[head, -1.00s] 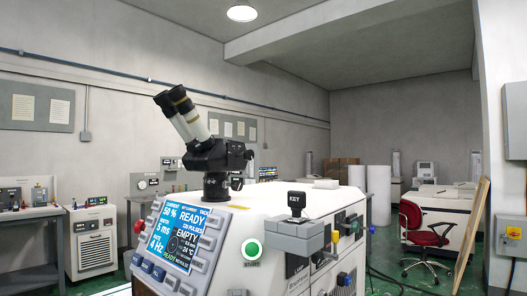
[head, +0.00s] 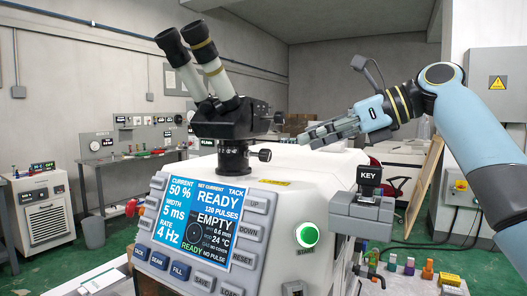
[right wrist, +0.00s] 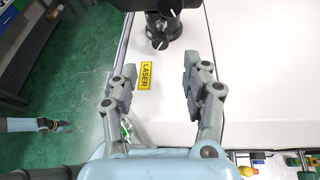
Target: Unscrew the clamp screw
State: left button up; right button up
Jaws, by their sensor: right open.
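A dark knob (head: 264,155), which looks like the clamp screw, sticks out of the microscope's (head: 222,123) black mount on the white machine. The knob also shows near the top of the right wrist view (right wrist: 160,41). My right gripper (head: 306,138) comes in from the right, right of the knob and apart from it. In the right wrist view its two fingers (right wrist: 158,78) are spread and empty, with the knob beyond them. What looks like my left gripper (right wrist: 50,125) shows small at the left of that view; its jaws are unclear.
The machine carries a lit screen (head: 192,222), a green start button (head: 307,235) and a KEY block (head: 368,177) at its right. A yellow LASER label (right wrist: 146,75) lies on the white top, which is otherwise largely clear around the gripper.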

aim_at(269, 154)
jog(key=p+x, duration=0.1)
jog(key=x, duration=0.4)
jog(key=shift+a, duration=0.1)
jog(key=p+x, duration=0.1)
jog(key=x, duration=0.2)
pick_arm(q)
jog(key=shift+s+d+r, duration=0.25)
jog(key=shift+d+r, duration=0.15)
jog(key=shift+r, duration=0.2)
jog(key=shift+s+d+r, duration=0.2)
jog(key=shift+d+r, duration=0.15)
jog(key=shift+r, duration=0.25)
pick_arm(e)
jog(key=shift+w+a+f, duration=0.25)
jog(key=shift+a+f, duration=0.05)
jog(key=shift+f, duration=0.05)
pick_arm(q)
jog(key=shift+d, duration=0.25)
pick_arm(e)
grip_shut()
